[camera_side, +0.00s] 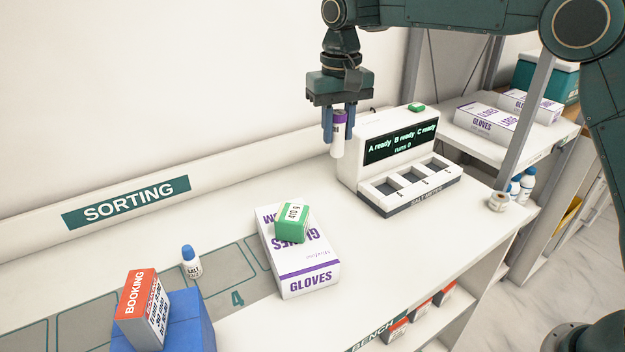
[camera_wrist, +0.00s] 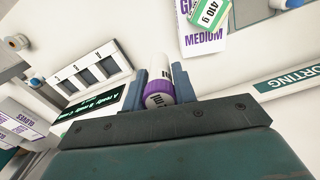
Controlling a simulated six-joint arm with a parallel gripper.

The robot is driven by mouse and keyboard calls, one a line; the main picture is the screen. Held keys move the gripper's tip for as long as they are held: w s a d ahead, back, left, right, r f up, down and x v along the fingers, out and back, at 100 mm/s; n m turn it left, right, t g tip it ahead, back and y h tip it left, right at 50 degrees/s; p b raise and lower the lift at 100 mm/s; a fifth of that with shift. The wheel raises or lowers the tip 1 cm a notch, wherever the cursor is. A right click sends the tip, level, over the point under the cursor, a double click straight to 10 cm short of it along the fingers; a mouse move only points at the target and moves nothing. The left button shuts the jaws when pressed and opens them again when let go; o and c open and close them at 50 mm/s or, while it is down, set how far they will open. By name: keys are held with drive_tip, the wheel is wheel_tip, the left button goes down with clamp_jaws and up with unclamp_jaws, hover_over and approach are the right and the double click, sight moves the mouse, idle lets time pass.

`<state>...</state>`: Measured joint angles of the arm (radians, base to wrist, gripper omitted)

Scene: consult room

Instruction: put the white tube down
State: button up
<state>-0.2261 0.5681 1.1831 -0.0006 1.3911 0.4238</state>
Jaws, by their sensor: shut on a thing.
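The white tube (camera_side: 338,141) has a purple band or cap at its upper end and hangs upright below my gripper (camera_side: 338,124). My gripper is shut on it, with one blue finger on each side. In the side view the tube is in front of the left end of the salt meter (camera_side: 400,156), and its lower end appears above the bench (camera_side: 370,250). In the wrist view the tube (camera_wrist: 181,80) sits between the two fingers (camera_wrist: 162,95), its purple part nearest the camera.
The salt meter has several square wells and a lit screen. A gloves box (camera_side: 310,268) carries a green 410 g box (camera_side: 292,222). A small blue-capped bottle (camera_side: 191,262) and a booking box (camera_side: 141,308) on a blue block (camera_side: 185,325) stand at left. The bench front centre is clear.

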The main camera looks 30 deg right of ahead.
wheel_tip(320, 180, down, 20)
idle(1.2)
drive_tip(key=shift+f, duration=0.1)
drive_tip(key=o, duration=0.9)
drive_tip(key=shift+o, duration=0.2)
wheel_tip(320, 180, up, 12)
idle(0.3)
drive_tip(key=shift+r, duration=0.2)
idle(0.3)
